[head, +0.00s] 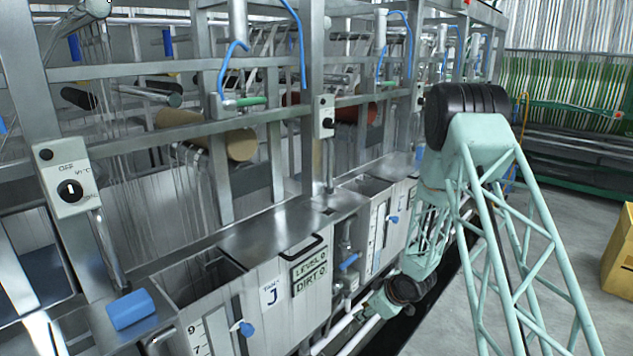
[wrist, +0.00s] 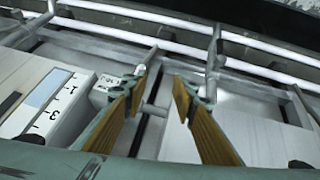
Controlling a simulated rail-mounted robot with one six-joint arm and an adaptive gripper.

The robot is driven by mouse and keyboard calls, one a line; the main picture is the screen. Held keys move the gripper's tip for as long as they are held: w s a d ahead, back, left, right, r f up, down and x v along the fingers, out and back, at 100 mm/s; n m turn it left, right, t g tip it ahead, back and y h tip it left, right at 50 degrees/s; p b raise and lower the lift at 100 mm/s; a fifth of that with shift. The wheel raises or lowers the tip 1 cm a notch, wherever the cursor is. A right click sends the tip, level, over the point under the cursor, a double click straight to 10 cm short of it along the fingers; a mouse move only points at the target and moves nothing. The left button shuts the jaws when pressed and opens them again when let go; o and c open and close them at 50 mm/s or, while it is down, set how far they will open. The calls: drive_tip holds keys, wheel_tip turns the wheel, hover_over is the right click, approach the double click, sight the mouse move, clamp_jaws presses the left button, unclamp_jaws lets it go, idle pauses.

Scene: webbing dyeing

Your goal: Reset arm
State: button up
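My gripper (wrist: 160,88) shows in the wrist view with two tan-faced fingers spread apart. It is open and nothing is between the fingers. Behind the fingers are metal rails and light panels of the machine. In the head view my pale green arm folds down beside the tanks at the centre right. The gripper itself cannot be made out clearly there.
A tank labelled J (head: 270,293) with an open top stands at the front. Switch box (head: 66,188) and metal frame posts rise above. A yellow box (head: 618,255) stands on the floor at right.

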drive_tip(key=d+r+m+h, duration=0.15)
drive_tip(key=d+r, duration=0.25)
drive_tip(key=r, duration=0.8)
drive_tip(key=s+d+r+m+h, duration=0.1)
drive_tip(key=s+d+r, duration=0.1)
drive_tip(key=s+r, duration=0.5)
drive_tip(key=s+d+r+m+h, duration=0.15)
drive_tip(key=s+r, duration=0.25)
drive_tip(key=r, duration=0.7)
drive_tip(key=s+d+r+m+h, duration=0.15)
drive_tip(key=s+r, duration=0.35)
drive_tip(key=r, duration=0.5)
drive_tip(key=s+r+m, duration=0.1)
drive_tip(key=s+r, duration=0.4)
drive_tip(key=s, duration=0.5)
drive_tip(key=s+r+m, duration=0.2)
drive_tip(key=s+r, duration=0.4)
drive_tip(key=s, duration=0.3)
drive_tip(key=s+a+r+g+y, duration=0.1)
drive_tip(key=s+a, duration=0.1)
drive_tip(key=s, duration=0.9)
drive_tip(key=s+a+r+m+y, duration=0.1)
drive_tip(key=s+a, duration=0.1)
drive_tip(key=s, duration=1)
drive_tip(key=shift+a+r+g, duration=0.25)
drive_tip(key=shift+a+g, duration=0.15)
